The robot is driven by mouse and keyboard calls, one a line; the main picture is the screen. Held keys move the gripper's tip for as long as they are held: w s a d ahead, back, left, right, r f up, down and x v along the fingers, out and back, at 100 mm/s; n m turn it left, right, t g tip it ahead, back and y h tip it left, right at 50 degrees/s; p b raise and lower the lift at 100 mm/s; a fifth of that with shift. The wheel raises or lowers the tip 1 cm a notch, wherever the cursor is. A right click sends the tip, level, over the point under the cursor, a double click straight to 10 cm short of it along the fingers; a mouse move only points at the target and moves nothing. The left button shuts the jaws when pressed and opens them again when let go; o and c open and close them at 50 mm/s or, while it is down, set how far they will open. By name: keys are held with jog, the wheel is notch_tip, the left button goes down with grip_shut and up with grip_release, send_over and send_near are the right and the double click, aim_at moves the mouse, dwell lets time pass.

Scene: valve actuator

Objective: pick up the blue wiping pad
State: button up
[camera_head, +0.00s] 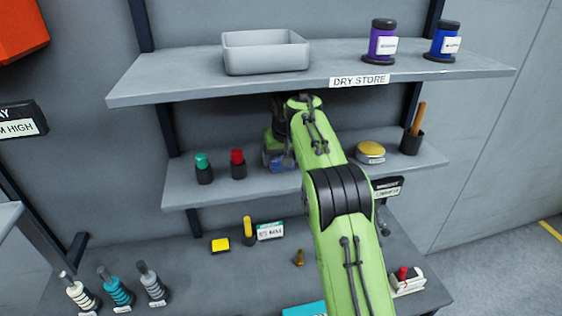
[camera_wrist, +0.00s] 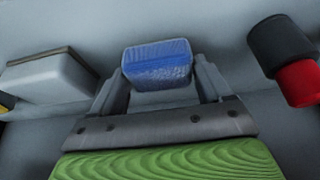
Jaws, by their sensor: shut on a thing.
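The blue wiping pad (camera_wrist: 158,62) is a small block with a textured blue face, held between the two grey fingers of my gripper (camera_wrist: 160,78) in the wrist view. The fingers are shut on its two sides. In the head view a bit of the blue pad (camera_head: 283,161) shows at the middle shelf (camera_head: 330,178), below my gripper (camera_head: 278,150) and partly hidden by my green arm. I cannot tell whether the pad touches the shelf or hangs just above it.
A red-topped knob (camera_head: 238,164) and a green-topped one (camera_head: 203,168) stand left of my gripper. A yellow-topped round thing (camera_head: 370,152) and a dark cup with a wooden handle (camera_head: 412,142) are to the right. The upper shelf (camera_head: 190,84) with a grey bin (camera_head: 266,56) is close overhead.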

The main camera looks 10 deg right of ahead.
jog(key=shift+r, duration=0.1)
jog(key=shift+r, duration=0.2)
jog(key=s+b, duration=0.9)
jog(key=s, duration=0.9)
